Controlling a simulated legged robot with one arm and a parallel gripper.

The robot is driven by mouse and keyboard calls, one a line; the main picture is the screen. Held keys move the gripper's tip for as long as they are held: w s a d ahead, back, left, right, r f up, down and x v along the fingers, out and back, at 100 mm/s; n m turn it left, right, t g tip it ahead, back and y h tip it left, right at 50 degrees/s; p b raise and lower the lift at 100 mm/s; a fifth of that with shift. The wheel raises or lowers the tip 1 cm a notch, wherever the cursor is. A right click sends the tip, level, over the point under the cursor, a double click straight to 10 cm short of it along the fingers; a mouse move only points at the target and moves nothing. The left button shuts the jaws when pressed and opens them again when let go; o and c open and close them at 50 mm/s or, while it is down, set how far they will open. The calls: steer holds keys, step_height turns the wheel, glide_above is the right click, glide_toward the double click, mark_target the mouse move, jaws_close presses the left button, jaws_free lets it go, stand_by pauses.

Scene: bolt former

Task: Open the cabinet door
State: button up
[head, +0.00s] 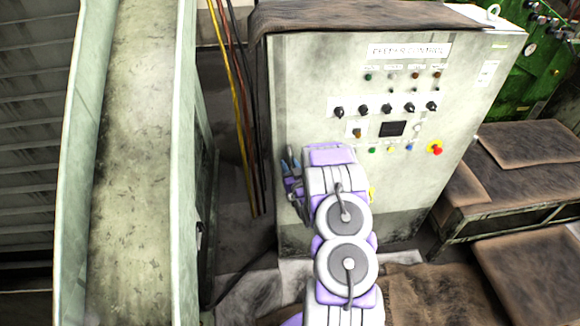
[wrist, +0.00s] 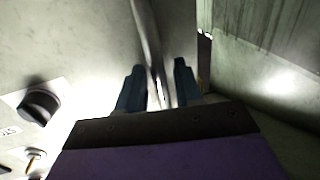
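The cabinet (head: 310,90) is a worn, pale metal control box with a panel of knobs, lights and a small screen on its front. Its door looks shut in the head view, though my arm covers part of the front. My gripper (head: 290,163) is by the front's lower left side. In the wrist view, the two dark blue fingers of my gripper (wrist: 159,88) are apart. A thin pale metal edge or bar (wrist: 150,45) runs between them. I cannot tell whether it is a handle or a door edge, or whether the fingers touch it.
Yellow, red and black cables (head: 238,95) hang just left of the cabinet. A tall pale chute (head: 130,150) stands further left. Brown-topped benches (head: 525,150) are at the right, with a green machine (head: 535,65) behind. A black knob (wrist: 38,104) is left of the fingers.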

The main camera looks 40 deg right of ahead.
steer(key=shift+c, duration=0.4)
jaws_close()
